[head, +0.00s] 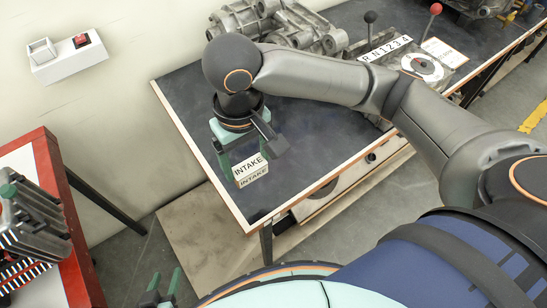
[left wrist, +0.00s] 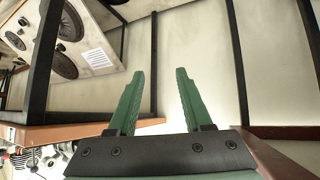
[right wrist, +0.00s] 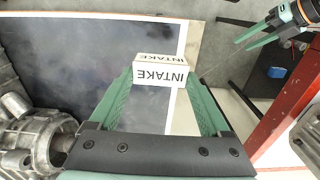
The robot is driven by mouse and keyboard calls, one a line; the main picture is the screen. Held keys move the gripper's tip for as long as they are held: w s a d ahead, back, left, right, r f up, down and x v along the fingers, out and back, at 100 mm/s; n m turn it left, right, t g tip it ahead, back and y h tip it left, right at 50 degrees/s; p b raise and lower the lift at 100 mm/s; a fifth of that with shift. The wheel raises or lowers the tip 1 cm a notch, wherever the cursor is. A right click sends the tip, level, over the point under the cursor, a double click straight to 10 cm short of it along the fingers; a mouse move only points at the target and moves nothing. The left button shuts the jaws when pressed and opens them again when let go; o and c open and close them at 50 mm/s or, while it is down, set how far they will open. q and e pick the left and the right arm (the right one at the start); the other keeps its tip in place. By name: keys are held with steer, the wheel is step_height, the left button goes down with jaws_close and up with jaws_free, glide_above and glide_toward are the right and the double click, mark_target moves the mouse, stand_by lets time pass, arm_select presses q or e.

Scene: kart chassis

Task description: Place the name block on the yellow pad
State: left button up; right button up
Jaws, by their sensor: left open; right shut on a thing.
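The name block (head: 250,170) is white with black lettering reading INTAKE on two faces. My right gripper (head: 238,160) is shut on it and holds it over the near left part of the dark table; the height of any gap is unclear. In the right wrist view the block (right wrist: 161,72) sits between the two green fingertips. My left gripper (head: 167,285) is open and empty at the bottom of the head view, away from the dark table. Its parted green fingers (left wrist: 158,92) show in the left wrist view. I cannot make out a yellow pad in any view.
The dark table (head: 190,98) carries metal machine parts (head: 290,22) at the back and a lever unit (head: 408,68) with a lettered plate. A red-edged bench (head: 62,205) with an engine-like part (head: 32,225) stands at left. Bare table surrounds the block.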

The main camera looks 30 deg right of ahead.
steer(key=shift+s+r, duration=0.1)
steer(key=shift+r, duration=0.05)
steer(key=shift+w+d, duration=0.2)
steer(key=w+d+f+b, duration=0.3)
steer(key=w+d+f, duration=0.5)
steer(key=shift+d, duration=0.2)
steer(key=shift+w+d+f, duration=0.4)
steer(key=shift+f, duration=0.2)
step_height(320, 180, down, 3)
steer(key=shift+w+d+f+b, duration=0.15)
steer(key=shift+f+b, duration=0.05)
steer(key=shift+b, duration=0.4)
steer(key=shift+f, duration=0.1)
arm_select(q)
steer(key=shift+w+d+f+h, duration=0.3)
steer(key=shift+w+d+f, duration=0.45)
steer(key=shift+d+f, duration=0.3)
